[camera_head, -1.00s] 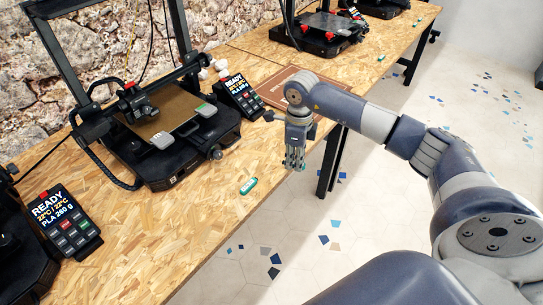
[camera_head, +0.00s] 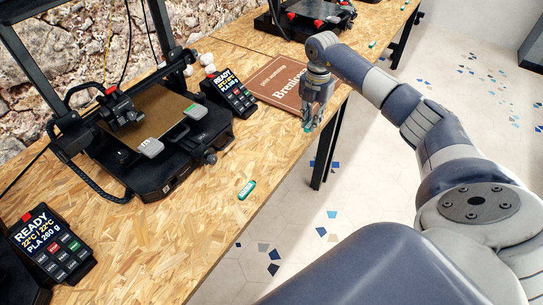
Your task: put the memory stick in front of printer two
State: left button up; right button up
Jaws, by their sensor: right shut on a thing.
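My right gripper (camera_head: 310,122) points down near the table's front edge, at the right end of the brown sign. It is shut on a small teal thing, most likely the memory stick (camera_head: 307,127), which is mostly hidden between the fingers. A similar teal stick (camera_head: 247,189) lies on the table in front of the nearer full printer (camera_head: 150,150). Another small teal stick (camera_head: 372,43) lies by the farther printer (camera_head: 310,18). No label shows clearly which printer is number two. My left gripper is out of view.
The wooden table (camera_head: 200,235) runs along a stone wall. A screen unit (camera_head: 231,93) stands right of the nearer printer, another (camera_head: 52,243) at the lower left. The brown sign (camera_head: 280,82) lies flat behind my gripper. Bare wood lies around the teal stick.

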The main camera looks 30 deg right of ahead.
jog(key=p, duration=0.2)
send_over(273, 162)
jog(key=shift+w+d+f, duration=0.1)
jog(key=shift+d+f, duration=0.05)
jog(key=shift+f, duration=0.65)
jog(key=shift+f+b, duration=1.35)
jog(key=shift+f, duration=0.3)
jog(key=shift+f, duration=0.2)
jog(key=o, duration=0.8)
jog(key=shift+c, duration=0.2)
jog(key=shift+r, duration=0.1)
